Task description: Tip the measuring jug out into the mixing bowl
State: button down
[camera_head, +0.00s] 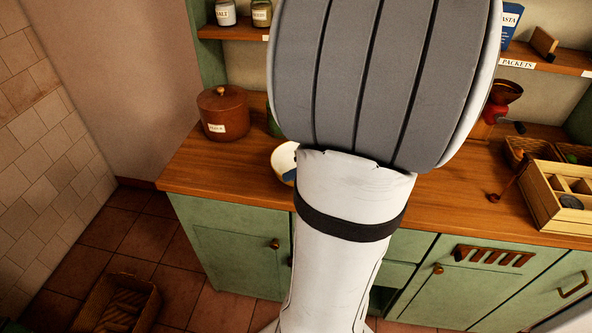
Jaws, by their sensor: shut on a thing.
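A cream bowl (281,158), likely the mixing bowl, stands on the wooden counter just left of my arm. Its right part is hidden behind my arm. A small dark blue patch shows at the bowl's lower right, beside my arm; I cannot tell what it is. I cannot make out the measuring jug. My large grey and white arm fills the middle of the view, and my gripper is hidden behind it.
A brown lidded flour crock (224,113) stands left of the bowl. A wooden divided crate (548,190) and a red grinder (497,108) stand at the right. Shelves with jars and a pasta box (509,20) are behind. A basket (118,302) sits on the tiled floor.

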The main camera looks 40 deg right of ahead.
jog(key=g+p, duration=0.1)
jog(key=p, duration=0.1)
jog(key=w+g+p, duration=0.1)
jog(key=p, duration=0.2)
jog(key=m+g+p, duration=0.1)
jog(key=p, duration=0.1)
jog(key=shift+w+d+f+y, duration=0.15)
jog(key=shift+d+f+y, duration=0.15)
jog(key=shift+d+y, duration=0.1)
dwell(0.6)
jog(key=w+r+g+p, duration=0.1)
jog(key=p, duration=0.6)
jog(key=shift+d+m+g+y, duration=0.1)
jog(key=shift+m+g+y, duration=0.2)
jog(key=shift+m, duration=0.1)
jog(key=shift+w+p, duration=0.15)
jog(key=shift+p, duration=0.65)
jog(key=shift+d, duration=0.1)
jog(key=shift+g, duration=0.3)
dwell(0.5)
